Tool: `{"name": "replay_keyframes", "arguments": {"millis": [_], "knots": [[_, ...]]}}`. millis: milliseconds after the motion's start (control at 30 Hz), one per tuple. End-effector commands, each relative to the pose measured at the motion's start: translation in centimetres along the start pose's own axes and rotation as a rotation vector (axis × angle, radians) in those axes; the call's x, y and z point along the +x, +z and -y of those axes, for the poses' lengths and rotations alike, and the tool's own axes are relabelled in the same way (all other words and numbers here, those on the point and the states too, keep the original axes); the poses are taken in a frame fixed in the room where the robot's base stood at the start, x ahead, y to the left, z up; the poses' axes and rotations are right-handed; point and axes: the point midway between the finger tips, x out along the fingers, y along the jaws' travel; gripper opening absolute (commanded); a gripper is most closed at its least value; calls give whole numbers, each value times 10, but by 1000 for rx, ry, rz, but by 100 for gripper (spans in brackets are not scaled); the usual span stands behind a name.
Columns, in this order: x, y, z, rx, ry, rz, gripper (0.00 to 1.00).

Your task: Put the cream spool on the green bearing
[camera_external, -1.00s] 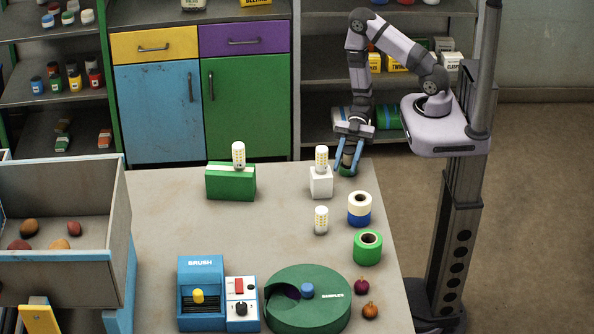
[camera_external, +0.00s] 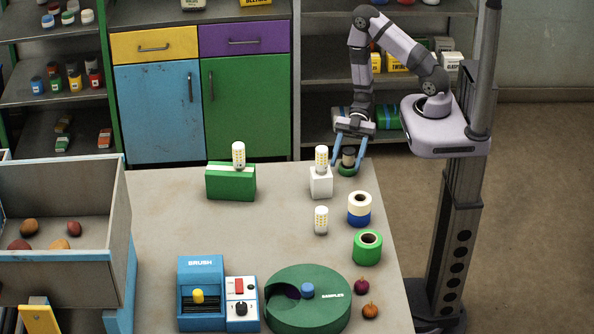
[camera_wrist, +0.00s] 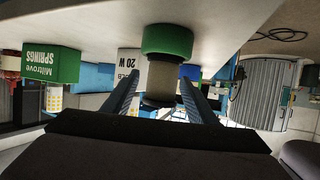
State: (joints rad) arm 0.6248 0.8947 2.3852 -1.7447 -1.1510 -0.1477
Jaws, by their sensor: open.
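A tan cylinder with a dark top (camera_external: 348,156) stands upright on a wider green ring (camera_external: 346,171) at the table's far right corner. In the wrist view, which is upside down, the tan cylinder (camera_wrist: 162,76) stands on the green ring (camera_wrist: 167,40). My gripper (camera_external: 348,163) is open, with one finger on each side of the cylinder; gaps show beside it (camera_wrist: 160,88). A cream roll (camera_external: 360,199) sits on a blue roll (camera_external: 358,219) nearer the camera. I cannot tell for sure which of the tan cylinder and cream roll is the cream spool.
A bulb on a white box (camera_external: 320,184) stands just left of my gripper. Another bulb (camera_external: 320,220), a green roll (camera_external: 367,248) and a green sampler disc (camera_external: 308,300) stand nearer the camera. A green box (camera_external: 231,182) is further left. The table's middle is clear.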

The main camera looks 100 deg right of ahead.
Motion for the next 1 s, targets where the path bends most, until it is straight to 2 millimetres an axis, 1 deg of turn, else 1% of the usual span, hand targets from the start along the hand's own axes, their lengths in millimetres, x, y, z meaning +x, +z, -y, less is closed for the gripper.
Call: {"name": "replay_keyframes", "arguments": {"millis": [400, 600, 800, 933, 1000], "knots": [[-68, 2, -2, -2, 8, 3, 52], [-94, 2, -1, -2, 4, 2, 52], [-104, 1, 0, 0, 1, 2, 52], [-105, 1, -1, 0, 3, 5, 52], [-104, 2, -5, -4, 15, 22, 52]]}}
